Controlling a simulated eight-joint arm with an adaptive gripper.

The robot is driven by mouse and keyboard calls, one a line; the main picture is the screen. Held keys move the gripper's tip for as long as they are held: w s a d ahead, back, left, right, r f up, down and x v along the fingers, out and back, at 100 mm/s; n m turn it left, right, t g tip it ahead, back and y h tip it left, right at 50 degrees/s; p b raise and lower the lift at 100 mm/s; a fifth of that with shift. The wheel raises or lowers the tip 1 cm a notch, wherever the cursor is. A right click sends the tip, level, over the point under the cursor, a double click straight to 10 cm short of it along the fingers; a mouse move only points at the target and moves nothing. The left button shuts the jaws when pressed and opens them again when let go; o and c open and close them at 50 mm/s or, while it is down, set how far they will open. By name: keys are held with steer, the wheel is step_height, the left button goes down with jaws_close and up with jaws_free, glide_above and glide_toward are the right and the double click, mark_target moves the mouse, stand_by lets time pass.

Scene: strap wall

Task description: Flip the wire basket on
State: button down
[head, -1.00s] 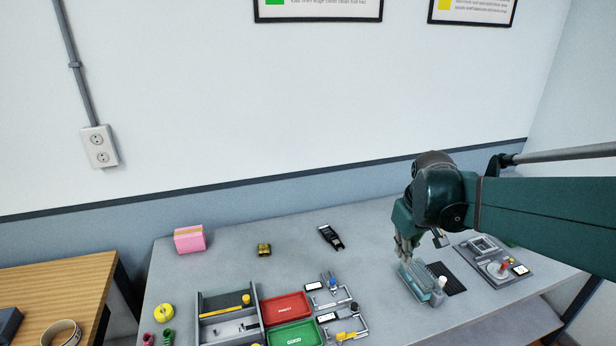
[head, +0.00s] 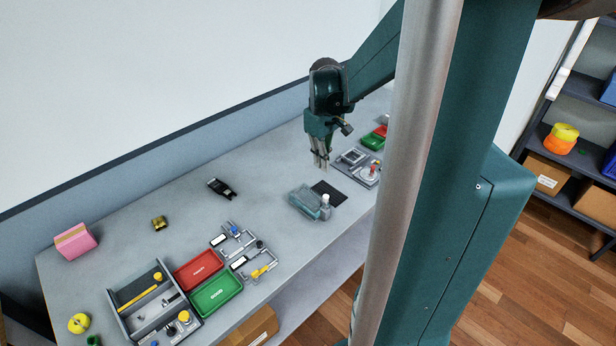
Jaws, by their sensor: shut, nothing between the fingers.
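I cannot make out a wire basket in the head view. My gripper (head: 320,166) points down over the grey bench, with its fingers together and empty. A pale teal see-through container (head: 304,202) sits on the bench just below it in the picture, apart from the fingers. A grey fixture plate (head: 357,167) with a framed square and a red knob lies to the right, partly hidden by my column.
A black mat (head: 328,193) lies by the container. Red (head: 199,269) and green (head: 216,294) trays, a grey divided box (head: 150,303) and small fixtures (head: 246,250) fill the near left. A black tool (head: 221,188) lies farther back. The bench between is clear.

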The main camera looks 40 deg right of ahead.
mark_target(324, 197)
steer(key=shift+s+d, duration=0.1)
steer(key=shift+d, duration=0.5)
steer(key=shift+f, duration=0.2)
steer(key=shift+f, duration=6.85)
steer(key=shift+f, duration=0.1)
steer(key=shift+f+b, duration=1.55)
steer(key=shift+f, duration=0.55)
steer(key=shift+r, duration=0.15)
step_height(324, 197, up, 4)
steer(key=shift+r+p, duration=0.1)
steer(key=shift+p, duration=1)
step_height(324, 197, up, 10)
steer(key=shift+f, duration=0.2)
